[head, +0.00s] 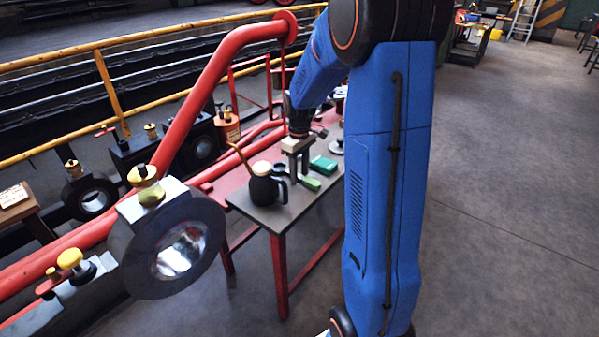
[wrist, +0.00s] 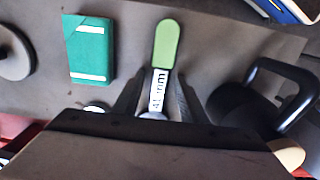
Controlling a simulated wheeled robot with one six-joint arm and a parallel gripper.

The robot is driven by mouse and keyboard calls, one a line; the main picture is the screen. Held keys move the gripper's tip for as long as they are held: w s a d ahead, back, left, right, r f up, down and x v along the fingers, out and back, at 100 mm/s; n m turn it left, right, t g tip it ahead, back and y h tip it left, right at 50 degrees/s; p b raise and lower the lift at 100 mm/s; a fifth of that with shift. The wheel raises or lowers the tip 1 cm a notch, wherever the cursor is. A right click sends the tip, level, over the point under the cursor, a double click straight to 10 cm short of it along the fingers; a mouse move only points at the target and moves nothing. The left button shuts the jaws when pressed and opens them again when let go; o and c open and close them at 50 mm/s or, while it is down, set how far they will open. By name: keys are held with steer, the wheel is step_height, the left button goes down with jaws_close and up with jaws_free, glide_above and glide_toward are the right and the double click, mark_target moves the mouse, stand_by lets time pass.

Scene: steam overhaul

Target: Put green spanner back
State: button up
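The green spanner (wrist: 167,46) lies on the grey tabletop (wrist: 215,45), its light green handle pointing away from my gripper and a white "41 mm" label nearer to it. In the head view its green handle (head: 311,184) shows just in front of the fingers. My gripper (wrist: 158,80) points down over the table with its fingers apart, one on each side of the labelled part. I see gaps between the fingers and the spanner. The spanner's near end is hidden under the gripper body. In the head view my gripper (head: 298,172) is low over the table.
A dark green box (wrist: 89,48) with white bands lies left of the spanner; a grey disc (wrist: 14,52) is further left. A black oil can (head: 265,188) with a handle stands close on the other side. A red pipe (head: 205,90) crosses nearby. Open floor lies right.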

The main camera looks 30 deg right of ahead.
mark_target(299, 176)
step_height(299, 176, up, 12)
steer(key=s+a+r+m+t, duration=0.1)
steer(key=s+a+r, duration=0.2)
steer(key=s+a, duration=0.3)
steer(key=s+a+r+m+t, duration=0.1)
steer(key=s+a+r, duration=0.25)
steer(key=s, duration=0.45)
steer(key=s+a+f+m+t, duration=0.1)
steer(key=s+a+f, duration=0.1)
steer(key=s, duration=0.6)
steer(key=s+a+f+m+t, duration=0.1)
steer(key=s+a, duration=0.3)
steer(key=s, duration=0.4)
steer(key=shift+a+f+t, duration=0.15)
steer(key=shift+f+t, duration=0.25)
steer(key=shift+f, duration=0.15)
steer(key=shift+s, duration=0.1)
